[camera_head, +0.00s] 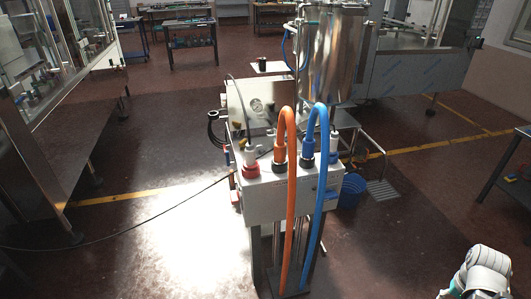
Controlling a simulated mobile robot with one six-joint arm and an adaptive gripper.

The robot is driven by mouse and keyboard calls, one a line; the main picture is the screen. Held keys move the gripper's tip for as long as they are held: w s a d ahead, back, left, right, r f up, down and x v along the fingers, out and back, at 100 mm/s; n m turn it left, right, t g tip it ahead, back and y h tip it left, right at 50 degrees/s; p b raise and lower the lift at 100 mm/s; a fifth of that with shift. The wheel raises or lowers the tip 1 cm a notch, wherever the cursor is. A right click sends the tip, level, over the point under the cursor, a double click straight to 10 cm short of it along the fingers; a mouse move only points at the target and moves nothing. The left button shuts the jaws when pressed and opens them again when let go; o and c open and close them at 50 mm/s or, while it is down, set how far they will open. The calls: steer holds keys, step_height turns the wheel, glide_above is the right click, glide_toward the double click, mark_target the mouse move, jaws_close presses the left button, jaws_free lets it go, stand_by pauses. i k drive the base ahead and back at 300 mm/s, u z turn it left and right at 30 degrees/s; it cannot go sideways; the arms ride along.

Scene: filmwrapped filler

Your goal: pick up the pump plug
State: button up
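A white and grey connector box (265,205) stands on dark legs in the middle of the view. Plugs sit upright in its top: a red-based one with a grey body (250,164) at the left, an orange one (280,153) in the middle, and a blue one (307,153) and a grey one (333,150) at the right. I cannot tell which is the pump plug. Thick orange and blue cables loop up from their plugs and hang down the box's front. A white part of my arm shows at the bottom right corner, apart from the box. My gripper is not in view.
A shiny steel tank (334,55) and a box with a gauge (250,105) stand behind. A blue bucket (352,189) is to the right. A thin black cable (150,222) runs left to the floor. Open floor (420,210) lies right of the box.

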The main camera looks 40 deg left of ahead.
mark_target(250, 164)
steer(key=i, duration=1.3)
steer(key=u, duration=1.75)
